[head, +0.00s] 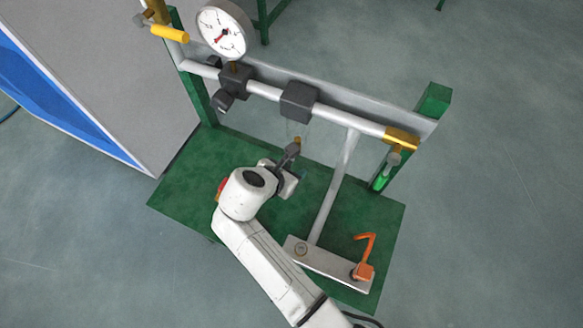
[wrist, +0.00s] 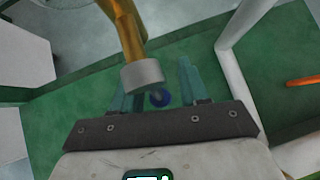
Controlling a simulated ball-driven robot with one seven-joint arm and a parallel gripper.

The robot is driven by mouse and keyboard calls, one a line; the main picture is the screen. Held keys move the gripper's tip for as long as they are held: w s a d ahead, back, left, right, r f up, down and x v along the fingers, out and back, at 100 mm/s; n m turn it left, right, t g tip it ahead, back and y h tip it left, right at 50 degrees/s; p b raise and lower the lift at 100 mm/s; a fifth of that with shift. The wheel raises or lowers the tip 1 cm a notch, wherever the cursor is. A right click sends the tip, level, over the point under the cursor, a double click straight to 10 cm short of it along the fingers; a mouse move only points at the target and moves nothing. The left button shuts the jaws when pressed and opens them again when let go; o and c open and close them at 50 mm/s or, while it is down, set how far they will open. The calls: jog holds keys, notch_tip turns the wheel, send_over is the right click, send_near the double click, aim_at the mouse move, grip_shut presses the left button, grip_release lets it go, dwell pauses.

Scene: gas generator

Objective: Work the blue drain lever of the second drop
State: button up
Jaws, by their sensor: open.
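In the wrist view a small round blue part (wrist: 159,97), which looks like the end of the blue drain lever, shows between the teal fingers of my gripper (wrist: 156,85). The fingers are apart and I see nothing clamped between them. A brass fitting (wrist: 125,28) with a grey collar (wrist: 142,75) stands over the blue part, close to the fingers. Contact cannot be told. In the head view my gripper (head: 291,160) is below the dark block (head: 299,100) on the pipe, by a small brass piece (head: 297,140). The blue lever is hidden there by my arm.
A gauge (head: 222,30) and yellow lever (head: 170,33) are at upper left. A green lever (head: 381,180) hangs at the right. A slanted grey pipe (head: 334,190) runs down to a plate (head: 325,265) with an orange lever (head: 365,268). Part of the green base (head: 180,190) is clear.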

jog(key=shift+c, duration=0.4)
grip_shut()
jog(key=shift+a, duration=0.1)
jog(key=w+a+r+m+t+y+b, duration=0.2)
jog(key=a+r+m+t+y+b, duration=0.3)
jog(key=y+b, duration=0.5)
jog(key=shift+a+r+m+t+y, duration=0.35)
jog(key=shift+m+t+y, duration=0.65)
jog(key=shift+m, duration=0.7)
jog(key=shift+w+r, duration=0.1)
